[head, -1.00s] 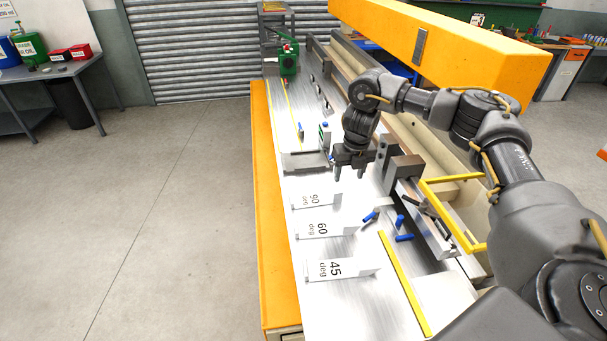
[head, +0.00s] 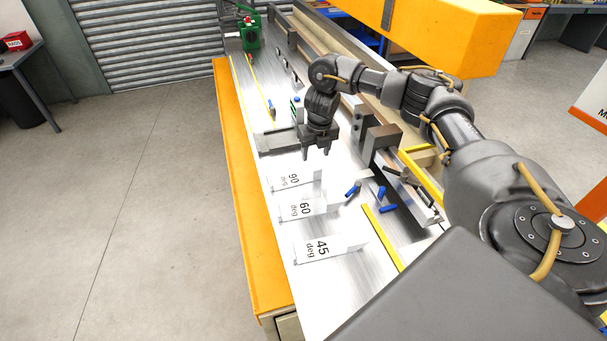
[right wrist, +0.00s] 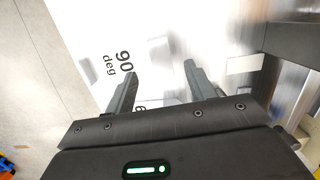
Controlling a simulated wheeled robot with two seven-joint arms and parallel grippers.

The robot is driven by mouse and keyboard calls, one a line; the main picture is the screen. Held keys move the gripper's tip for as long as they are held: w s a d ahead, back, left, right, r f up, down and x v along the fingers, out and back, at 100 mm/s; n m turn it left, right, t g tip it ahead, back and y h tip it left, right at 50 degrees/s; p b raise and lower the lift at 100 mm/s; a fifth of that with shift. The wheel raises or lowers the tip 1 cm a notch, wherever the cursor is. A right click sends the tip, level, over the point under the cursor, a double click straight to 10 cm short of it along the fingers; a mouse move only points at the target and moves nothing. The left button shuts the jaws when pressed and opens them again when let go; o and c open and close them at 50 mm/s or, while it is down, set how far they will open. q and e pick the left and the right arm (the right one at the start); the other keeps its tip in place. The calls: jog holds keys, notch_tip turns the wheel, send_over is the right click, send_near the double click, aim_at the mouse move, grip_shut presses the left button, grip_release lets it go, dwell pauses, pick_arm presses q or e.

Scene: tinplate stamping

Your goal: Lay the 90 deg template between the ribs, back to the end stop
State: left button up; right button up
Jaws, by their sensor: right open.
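The 90 deg template (head: 294,181) is a flat, pale metal piece with black lettering. It lies on the machine's bed, farthest back of the marked templates. In the right wrist view, its label (right wrist: 118,63) shows beyond the left finger. My right gripper (head: 317,153) is open and empty, pointing down above the bed, just behind and right of the template. In the right wrist view its two fingers (right wrist: 160,70) stand apart with nothing between them. A grey metal fixture (head: 272,139) lies left of the gripper; I cannot make out ribs or an end stop. My left gripper is not in view.
The 60 deg template (head: 305,209) and 45 deg template (head: 330,248) lie nearer me. Blue-handled pieces (head: 388,208) and a yellow strip (head: 382,237) lie to their right. Dark upright blocks (head: 380,143) stand right of the gripper. An orange beam (head: 430,35) hangs behind my right arm.

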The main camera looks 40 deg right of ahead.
aim_at(314, 164)
jog(key=shift+s, duration=0.1)
jog(key=f+p, duration=0.2)
jog(key=f, duration=0.1)
jog(key=f+p, duration=0.1)
jog(key=shift+w+d+f, duration=0.15)
jog(key=shift+w+f, duration=0.1)
jog(key=shift+w, duration=0.15)
jog(key=shift+f, duration=0.3)
jog(key=shift+r, duration=0.1)
jog(key=shift+c, duration=0.4)
grip_shut()
